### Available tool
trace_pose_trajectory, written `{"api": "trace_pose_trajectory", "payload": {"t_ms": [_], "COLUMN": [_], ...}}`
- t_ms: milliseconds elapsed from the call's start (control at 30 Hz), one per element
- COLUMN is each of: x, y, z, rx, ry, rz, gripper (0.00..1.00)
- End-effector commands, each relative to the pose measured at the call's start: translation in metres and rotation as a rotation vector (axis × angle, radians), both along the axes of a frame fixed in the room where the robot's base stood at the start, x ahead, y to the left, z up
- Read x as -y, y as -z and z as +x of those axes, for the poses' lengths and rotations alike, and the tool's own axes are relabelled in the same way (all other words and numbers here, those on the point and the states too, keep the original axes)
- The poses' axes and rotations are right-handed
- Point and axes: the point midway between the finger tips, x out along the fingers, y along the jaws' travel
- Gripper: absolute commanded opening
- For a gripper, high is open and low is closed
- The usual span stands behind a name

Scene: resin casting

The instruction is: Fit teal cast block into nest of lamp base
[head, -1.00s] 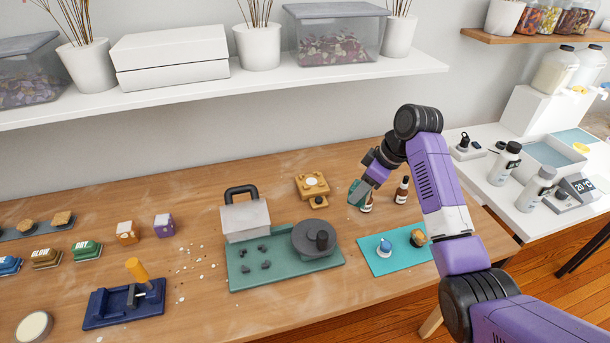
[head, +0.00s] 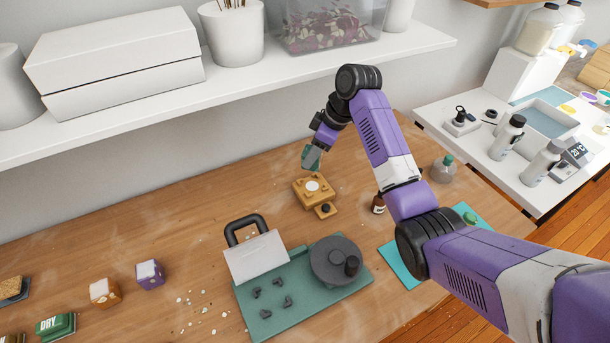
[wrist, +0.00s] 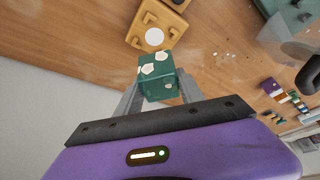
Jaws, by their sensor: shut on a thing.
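The teal cast block (wrist: 157,78), with pale terrazzo-like spots, is held between the fingers of my gripper (wrist: 160,92) in the wrist view. In the head view the teal block (head: 311,157) hangs above and just behind the lamp base, apart from it. The lamp base (head: 301,193) is an ochre block with raised corner posts around a round white centre and a dark knob on a front tab. It lies on the wooden table. The lamp base (wrist: 153,25) also shows in the wrist view, just beyond the block, its white disc uncovered.
A white shelf (head: 300,65) runs behind and above.

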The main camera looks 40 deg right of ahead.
Motion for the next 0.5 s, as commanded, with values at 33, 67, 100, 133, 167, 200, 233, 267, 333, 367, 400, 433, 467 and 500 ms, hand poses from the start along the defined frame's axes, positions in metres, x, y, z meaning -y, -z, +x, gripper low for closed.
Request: {"api": "trace_pose_trajectory", "payload": {"t_ms": [33,67,100,133,167,200,233,267,333,367,400,433,467,500], "x": [0.0,0.0,0.0,0.0,0.0,-0.001,0.0,0.0,0.0,0.0,0.0,0.0,0.0,0.0], "y": [0.01,0.015,0.022,0.027,0.032,0.038,0.041,0.044,0.049,0.051,0.055,0.059,0.064,0.07], "z": [-0.002,-0.002,-0.001,-0.001,-0.001,-0.002,-0.001,-0.001,-0.001,-0.001,-0.001,-0.001,-0.001,-0.001], "rx": [-0.004,-0.005,-0.004,-0.005,-0.005,-0.004,-0.003,-0.003,-0.002,-0.002,-0.002,-0.003,-0.004,-0.003], "ry": [0.002,0.003,0.003,0.002,0.002,0.001,0.001,0.001,0.001,0.001,0.001,0.0,0.001,0.001], "rz": [0.004,0.003,0.003,0.002,0.002,0.002,0.001,0.001,0.0,0.0,0.001,0.001,0.001,0.001], "gripper": [0.0,0.0,0.0,0.0,0.0,0.0,0.0,0.0,0.0,0.0,0.0,0.0,0.0,0.0]}}
